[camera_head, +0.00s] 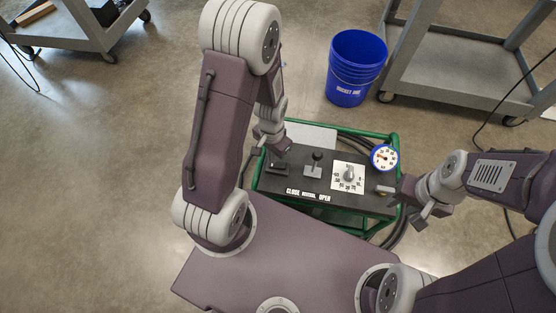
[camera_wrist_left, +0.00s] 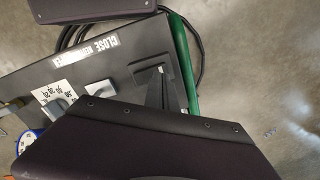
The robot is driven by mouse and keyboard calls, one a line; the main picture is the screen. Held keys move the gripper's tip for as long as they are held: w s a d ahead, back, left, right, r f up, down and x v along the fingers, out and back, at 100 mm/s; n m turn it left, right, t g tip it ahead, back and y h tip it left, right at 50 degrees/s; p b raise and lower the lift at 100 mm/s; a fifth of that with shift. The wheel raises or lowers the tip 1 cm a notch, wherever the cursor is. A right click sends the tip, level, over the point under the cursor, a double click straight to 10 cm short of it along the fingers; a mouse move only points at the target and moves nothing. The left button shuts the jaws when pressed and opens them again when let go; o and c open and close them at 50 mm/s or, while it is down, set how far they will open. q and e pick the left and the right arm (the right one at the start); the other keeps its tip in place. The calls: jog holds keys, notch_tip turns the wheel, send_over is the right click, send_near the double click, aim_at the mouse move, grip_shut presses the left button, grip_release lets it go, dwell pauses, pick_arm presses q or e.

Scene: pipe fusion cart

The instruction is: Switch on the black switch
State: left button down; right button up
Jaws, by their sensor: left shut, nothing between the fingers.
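The black switch (camera_head: 277,169) sits at the left end of the dark control panel (camera_head: 290,180) in the head view. My left gripper (camera_head: 276,150) reaches down just above and behind it, fingers shut and empty. Whether it touches the switch cannot be told. In the left wrist view, the dark wedge-like fingers (camera_wrist_left: 159,88) are over the panel end near the green frame, and the switch is hard to make out there. My right gripper (camera_head: 417,200) is beside the panel's right end, its fingers apart, near a small tan-tipped part (camera_head: 385,190).
The panel also holds a lever (camera_head: 316,165), a dial on a white plate (camera_head: 349,176) and a blue-rimmed gauge (camera_head: 384,157). A green tube frame (camera_head: 395,143) surrounds it. A blue bucket (camera_head: 355,68) and a grey cart (camera_head: 450,85) stand behind.

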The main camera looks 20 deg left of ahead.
notch_tip(320, 180, up, 5)
jog(key=p, duration=0.4)
dwell(0.3)
